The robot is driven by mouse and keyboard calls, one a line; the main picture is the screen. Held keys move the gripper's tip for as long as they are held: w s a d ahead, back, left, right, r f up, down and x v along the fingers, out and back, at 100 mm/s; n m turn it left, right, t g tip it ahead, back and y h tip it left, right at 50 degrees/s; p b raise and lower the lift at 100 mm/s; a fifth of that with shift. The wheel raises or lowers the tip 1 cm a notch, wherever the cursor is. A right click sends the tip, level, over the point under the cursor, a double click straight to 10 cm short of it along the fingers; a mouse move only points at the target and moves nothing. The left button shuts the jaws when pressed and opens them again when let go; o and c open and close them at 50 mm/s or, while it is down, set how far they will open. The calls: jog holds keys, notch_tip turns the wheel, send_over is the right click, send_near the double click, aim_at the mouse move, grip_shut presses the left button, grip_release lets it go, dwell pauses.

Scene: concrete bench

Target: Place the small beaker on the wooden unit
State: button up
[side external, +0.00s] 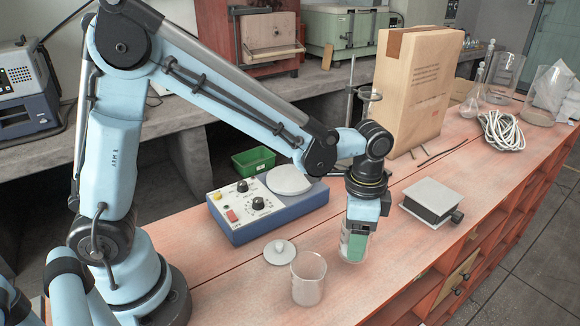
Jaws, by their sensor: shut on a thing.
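My gripper (357,246) points down over the orange-red wooden unit (410,265), right of the blue stirrer. It is shut on a clear glass vessel (343,248), which looks like the small beaker. The gripper's fingers and a green patch cover much of it. The held glass is upright, with its base at or just above the wooden top; I cannot tell whether it touches. A second clear glass beaker (308,278) stands upright and empty on the wooden top, to the left and nearer the camera, apart from the gripper.
A blue hotplate stirrer (268,207) and a small white lid (279,252) lie to the left. A lab jack (432,201) is to the right. A paper bag (416,90), a ring stand (352,105), a white cable coil (502,131) and glassware stand behind. The front right top is clear.

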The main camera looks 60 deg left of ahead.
jog(key=shift+f, duration=1.55)
jog(key=shift+f, duration=0.15)
jog(key=o, duration=1.3)
jog(key=shift+c, duration=0.2)
notch_tip(320, 180, up, 12)
jog(key=s+a+n+t, duration=0.7)
jog(key=s+a+n, duration=0.1)
jog(key=a, duration=0.4)
jog(key=shift+f+n, duration=0.15)
jog(key=shift+n, duration=0.35)
